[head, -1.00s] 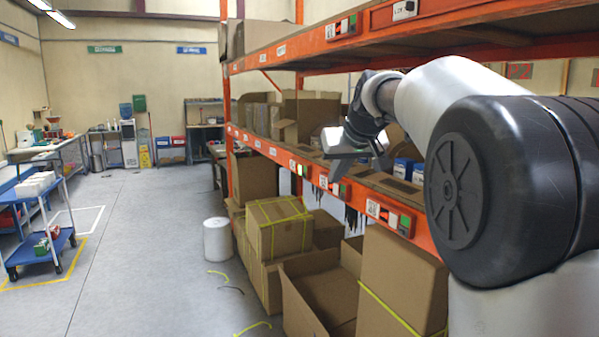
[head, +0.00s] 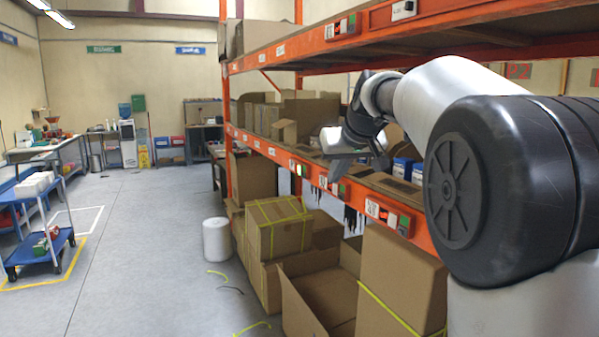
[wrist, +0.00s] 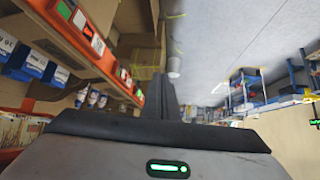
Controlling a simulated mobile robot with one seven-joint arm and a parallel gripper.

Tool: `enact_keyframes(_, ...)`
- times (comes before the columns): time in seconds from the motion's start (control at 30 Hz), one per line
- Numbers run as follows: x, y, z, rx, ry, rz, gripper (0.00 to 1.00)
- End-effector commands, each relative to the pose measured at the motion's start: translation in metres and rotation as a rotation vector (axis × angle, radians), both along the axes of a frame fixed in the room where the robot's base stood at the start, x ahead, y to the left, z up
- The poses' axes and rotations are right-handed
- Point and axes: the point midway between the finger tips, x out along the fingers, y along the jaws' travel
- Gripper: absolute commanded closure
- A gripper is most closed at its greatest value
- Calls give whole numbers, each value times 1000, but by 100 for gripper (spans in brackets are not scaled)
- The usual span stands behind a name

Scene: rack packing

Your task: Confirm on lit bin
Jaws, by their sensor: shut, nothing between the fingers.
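My gripper (head: 338,176) is in front of the orange shelf beam (head: 352,191), its fingers shut and empty, pointing down. In the wrist view the shut fingers (wrist: 159,82) point along the beam's front, apart from it. Right by the fingertips in the head view is a bin module with a green face (head: 341,188). A nearer module with red and green parts (head: 405,224) sits further right on the beam. The wrist view shows a module with green and red parts (wrist: 79,20) and a bright green one (wrist: 124,76). I cannot tell touching from the head view.
Open cardboard boxes (head: 318,290) and a strapped carton (head: 278,226) stand below the beam. Blue-and-white packs (wrist: 31,65) sit in the shelf bins. A white drum (head: 216,239) is on the floor. The aisle floor (head: 140,240) is largely clear left of the rack.

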Motion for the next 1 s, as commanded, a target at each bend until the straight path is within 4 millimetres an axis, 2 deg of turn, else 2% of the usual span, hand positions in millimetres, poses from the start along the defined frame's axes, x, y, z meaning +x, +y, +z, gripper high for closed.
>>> enact_keyframes(0.07, -6, 0, 1, 2, 3, -2, 100)
enact_keyframes(0.17, -32, 2, 0, 9, 22, -12, 100)
enact_keyframes(0.27, -81, 6, -7, 19, 59, -28, 100)
enact_keyframes(0.37, -146, 11, -24, 27, 108, -49, 100)
enact_keyframes(0.4, -173, 13, -34, 27, 130, -59, 100)
enact_keyframes(0.5, -236, 16, -64, 22, 178, -82, 100)
enact_keyframes(0.6, -290, 17, -97, 11, 219, -105, 100)
enact_keyframes(0.7, -332, 16, -126, 0, 252, -125, 100)
enact_keyframes(0.83, -366, 14, -155, -14, 279, -144, 100)
enact_keyframes(1.0, -382, 13, -170, -22, 294, -155, 100)
